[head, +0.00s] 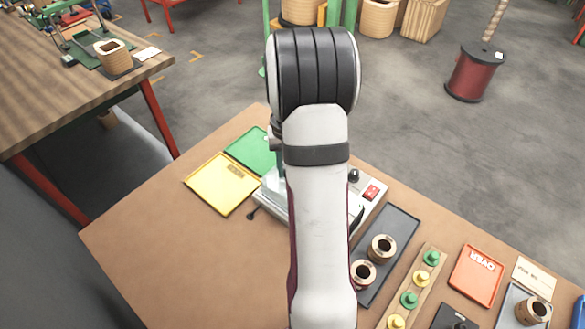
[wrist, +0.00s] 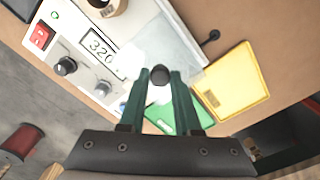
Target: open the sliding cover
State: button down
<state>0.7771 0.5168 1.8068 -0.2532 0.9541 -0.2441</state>
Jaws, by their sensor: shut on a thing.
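The winding machine's sliding cover (wrist: 178,48) is a clear, see-through panel in the wrist view, on the right part of a white box (wrist: 88,22). A dark round knob (wrist: 160,74) sits at the cover's near end. My gripper (wrist: 161,80) has its two green fingers shut on this knob, one on each side. How far the cover stands open cannot be told.
In the head view a dark tray (head: 400,232) with coils and a peg rack (head: 411,290) stand at right. The table's front left is clear.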

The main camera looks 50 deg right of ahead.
jog(key=c, duration=0.6)
grip_release()
jog(key=shift+r, duration=0.1)
notch_tip(320, 180, up, 16)
jog(key=shift+a, duration=0.1)
jog(key=s+a+f+n+y, duration=0.1)
jog(key=s+a, duration=0.2)
jog(key=a, duration=0.9)
jog(key=s+a+n, duration=0.1)
jog(key=s+a, duration=0.3)
jog(key=a, duration=0.8)
jog(key=s+a+f+n, duration=0.1)
jog(key=s+a+f, duration=0.3)
jog(key=s+a, duration=0.3)
jog(key=shift+s+a+f+y, duration=0.15)
jog(key=shift+s+f+y, duration=0.2)
jog(key=shift+s, duration=0.5)
